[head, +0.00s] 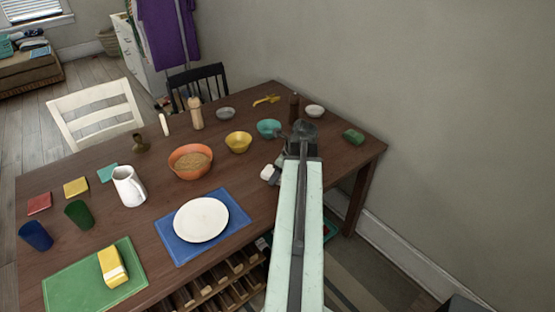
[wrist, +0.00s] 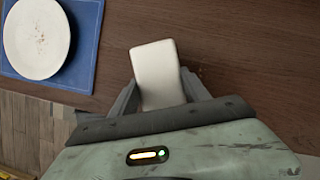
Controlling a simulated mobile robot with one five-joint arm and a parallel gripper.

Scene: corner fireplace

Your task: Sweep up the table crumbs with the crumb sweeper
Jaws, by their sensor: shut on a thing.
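My gripper (wrist: 158,92) is shut on a pale, smooth white block (wrist: 155,68), one jaw on each side, over the dark wooden table. The block shows in the head view as a small white shape (head: 268,173) left of my arm, to the right of the blue placemat. It may be the crumb sweeper; its underside is hidden and I cannot tell whether it touches the table. A few faint pale specks show on the wood in the wrist view, too small to tell if they are crumbs. The white plate (wrist: 36,37) carries small brown marks.
The table (head: 155,235) holds a blue placemat (head: 180,250), an orange bowl (head: 178,153), a yellow bowl (head: 238,141), a teal bowl (head: 268,128), a white jug (head: 128,187) and a green block (head: 353,136). The wall stands close to the right.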

